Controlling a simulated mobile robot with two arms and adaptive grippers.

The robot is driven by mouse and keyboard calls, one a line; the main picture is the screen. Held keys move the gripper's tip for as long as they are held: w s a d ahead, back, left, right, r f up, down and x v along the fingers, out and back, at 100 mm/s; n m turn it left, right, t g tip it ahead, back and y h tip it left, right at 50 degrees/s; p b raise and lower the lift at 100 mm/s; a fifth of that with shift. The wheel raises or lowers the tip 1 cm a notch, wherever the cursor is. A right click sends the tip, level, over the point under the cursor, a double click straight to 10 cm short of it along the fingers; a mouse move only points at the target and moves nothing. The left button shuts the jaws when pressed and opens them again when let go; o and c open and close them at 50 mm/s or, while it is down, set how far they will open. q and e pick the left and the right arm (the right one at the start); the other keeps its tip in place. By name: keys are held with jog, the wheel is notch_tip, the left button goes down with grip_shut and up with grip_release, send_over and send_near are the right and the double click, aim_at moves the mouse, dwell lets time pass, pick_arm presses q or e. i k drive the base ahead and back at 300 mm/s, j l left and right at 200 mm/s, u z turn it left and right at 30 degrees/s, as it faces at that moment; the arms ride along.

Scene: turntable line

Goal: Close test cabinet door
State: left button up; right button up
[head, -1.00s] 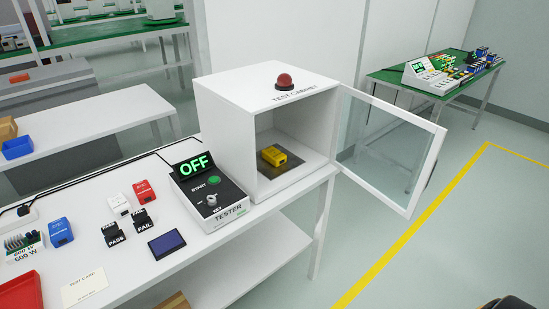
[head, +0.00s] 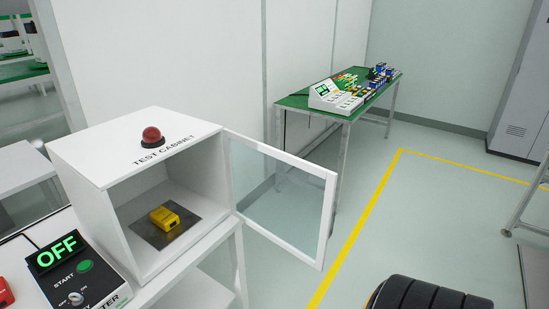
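The white test cabinet (head: 82,161) stands on the white bench at the left of the head view, with a red dome lamp (head: 152,136) on top. Its glass door with a white frame (head: 329,206) is swung wide open to the right, hinged at the cabinet's right front edge. A yellow device (head: 172,216) lies inside on a dark plate. The tester box (head: 84,279) beside the cabinet shows a green OFF. Neither of my grippers shows in the view.
A ribbed black rounded thing (head: 428,296) is at the bottom right, partly cut off; it may be mine. A green table (head: 295,101) with a white device and colored parts stands behind. Grey floor with a yellow line (head: 373,202) is clear right of the door.

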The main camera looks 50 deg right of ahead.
aim_at(328, 211)
jog(key=l+u, duration=0.2)
jog(key=l, duration=0.8)
jog(key=l+u, duration=0.2)
jog(key=l, duration=0.8)
jog(key=k+l+u, duration=0.2)
jog(key=l, duration=0.8)
jog(key=i+l, duration=0.05)
jog(key=i, duration=0.05)
